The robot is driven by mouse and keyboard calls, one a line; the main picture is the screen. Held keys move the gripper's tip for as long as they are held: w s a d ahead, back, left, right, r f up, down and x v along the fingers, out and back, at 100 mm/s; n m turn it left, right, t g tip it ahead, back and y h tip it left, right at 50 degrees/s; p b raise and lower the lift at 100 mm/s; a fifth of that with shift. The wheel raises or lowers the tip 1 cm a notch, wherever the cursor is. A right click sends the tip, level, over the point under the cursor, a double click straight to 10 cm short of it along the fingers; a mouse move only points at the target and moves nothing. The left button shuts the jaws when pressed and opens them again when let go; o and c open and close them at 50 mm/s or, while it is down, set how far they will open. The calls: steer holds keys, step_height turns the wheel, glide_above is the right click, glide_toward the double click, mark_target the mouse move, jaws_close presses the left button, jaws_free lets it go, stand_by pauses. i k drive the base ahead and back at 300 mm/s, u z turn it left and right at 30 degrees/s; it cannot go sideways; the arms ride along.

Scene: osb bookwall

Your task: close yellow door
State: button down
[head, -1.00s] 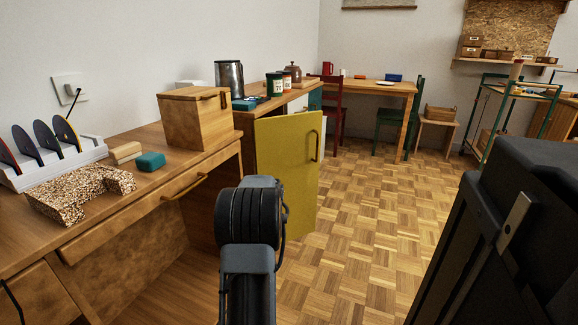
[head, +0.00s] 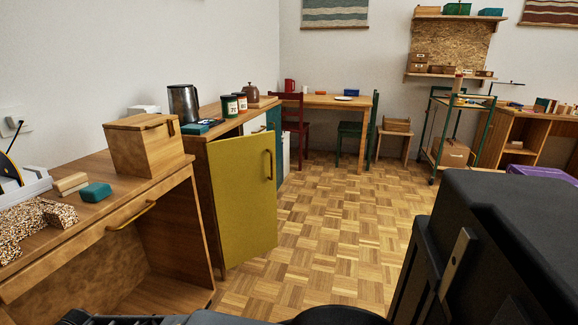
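The yellow door (head: 243,196) stands open in the head view, swung out from the wooden cabinet (head: 196,180) beyond the desk. Its brass handle (head: 268,166) is on the right edge of the face I see. Dark parts of my arm show along the bottom edge of the view, well below and in front of the door. My gripper's fingers are not visible. Nothing of mine touches the door in this view.
A wooden desk (head: 75,238) with a lidded wooden box (head: 145,148) stands at the left, close to the door. Parquet floor (head: 335,225) is clear right of the door. A table (head: 330,101), chairs and a green trolley (head: 455,140) stand farther back.

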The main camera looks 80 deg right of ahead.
mark_target(242, 170)
steer(key=k, duration=0.25)
steer(key=z, duration=1.8)
steer(key=i, duration=0.75)
steer(key=u, duration=0.7)
